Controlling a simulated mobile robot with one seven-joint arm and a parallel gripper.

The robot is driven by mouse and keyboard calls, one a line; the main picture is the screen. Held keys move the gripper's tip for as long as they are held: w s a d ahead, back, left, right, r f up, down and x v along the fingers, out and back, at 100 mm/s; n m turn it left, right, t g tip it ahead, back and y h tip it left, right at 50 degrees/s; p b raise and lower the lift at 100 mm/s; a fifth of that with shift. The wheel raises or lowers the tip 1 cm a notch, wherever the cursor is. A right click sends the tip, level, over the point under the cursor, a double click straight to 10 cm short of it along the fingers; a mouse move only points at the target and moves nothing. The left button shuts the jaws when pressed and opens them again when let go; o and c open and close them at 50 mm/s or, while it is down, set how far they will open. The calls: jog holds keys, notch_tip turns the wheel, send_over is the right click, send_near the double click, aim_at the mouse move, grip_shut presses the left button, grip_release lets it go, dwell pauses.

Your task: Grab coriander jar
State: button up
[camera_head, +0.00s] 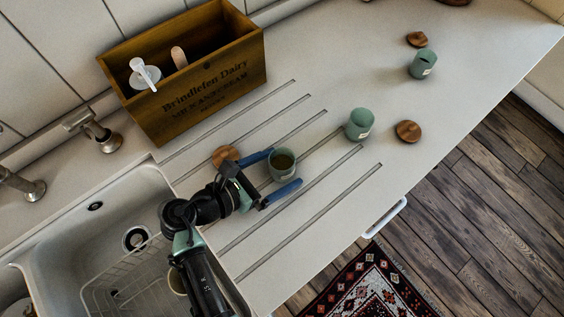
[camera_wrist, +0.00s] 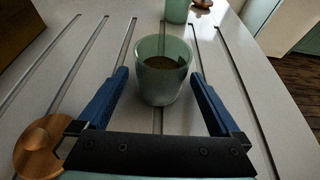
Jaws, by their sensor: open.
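A green open-topped jar (camera_head: 282,165) with brown contents stands upright on the grooved drainboard. It also shows in the wrist view (camera_wrist: 163,72). My gripper (camera_head: 285,168) is open, with one blue finger on each side of this jar; in the wrist view (camera_wrist: 160,74) gaps show between the fingers and the jar. Two more green jars stand further right, a middle one (camera_head: 359,124) and a far one (camera_head: 423,64), each with a pale label. No label text is readable, so I cannot tell which jar is coriander.
Round wooden lids lie beside the jars: one near my gripper (camera_head: 225,156), one by the middle jar (camera_head: 408,131), one by the far jar (camera_head: 417,39). A wooden crate (camera_head: 205,95) with utensils stands behind. The sink (camera_head: 75,235) is at left. The counter edge drops at right.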

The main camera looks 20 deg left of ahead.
jog(key=c, duration=1.5)
jog(key=shift+r, duration=0.1)
